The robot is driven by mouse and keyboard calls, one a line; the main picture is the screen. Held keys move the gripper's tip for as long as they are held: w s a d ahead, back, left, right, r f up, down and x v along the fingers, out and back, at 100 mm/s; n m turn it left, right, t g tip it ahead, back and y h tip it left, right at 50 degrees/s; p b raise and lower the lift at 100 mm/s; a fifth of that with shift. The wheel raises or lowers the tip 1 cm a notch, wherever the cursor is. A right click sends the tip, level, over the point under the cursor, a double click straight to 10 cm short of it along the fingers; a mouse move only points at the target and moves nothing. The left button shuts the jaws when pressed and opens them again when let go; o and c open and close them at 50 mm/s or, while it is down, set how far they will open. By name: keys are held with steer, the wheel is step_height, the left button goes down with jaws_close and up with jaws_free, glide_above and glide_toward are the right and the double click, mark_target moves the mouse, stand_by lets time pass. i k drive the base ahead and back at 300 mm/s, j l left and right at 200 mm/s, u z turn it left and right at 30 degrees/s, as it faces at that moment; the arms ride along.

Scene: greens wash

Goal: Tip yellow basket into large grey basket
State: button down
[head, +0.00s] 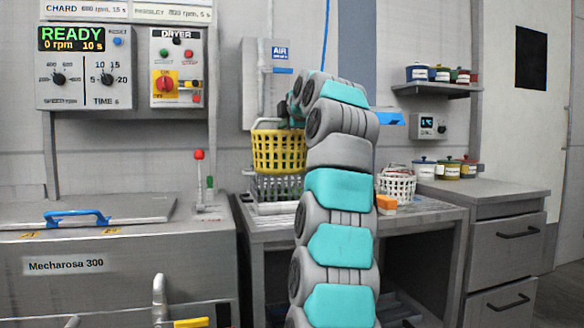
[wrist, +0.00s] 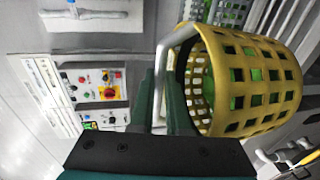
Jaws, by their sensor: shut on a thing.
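The yellow basket (head: 279,151) hangs upright in the head view, directly above the large grey basket (head: 276,187) on the table. My gripper (wrist: 161,92) is shut on the light-coloured handle of the yellow basket, which fills the right of the wrist view (wrist: 262,85). Green shows through its holes. In the head view my arm hides most of the gripper. The yellow basket hides the upper part of the grey basket, so I cannot tell what is in it or whether the two touch.
A smaller white basket (head: 397,185) and an orange-and-white block (head: 385,204) are right of my arm. The Mechanosa-style steel machine (head: 110,255) with a blue handle (head: 76,217) stands at left. A red-knobbed lever (head: 199,178) rises near its right edge. Pots (head: 424,168) line the right counter.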

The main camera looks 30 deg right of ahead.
mark_target(277, 193)
steer(key=i+l, duration=0.1)
steer(key=i, duration=0.35)
steer(key=i+l, duration=0.15)
steer(key=i, duration=0.35)
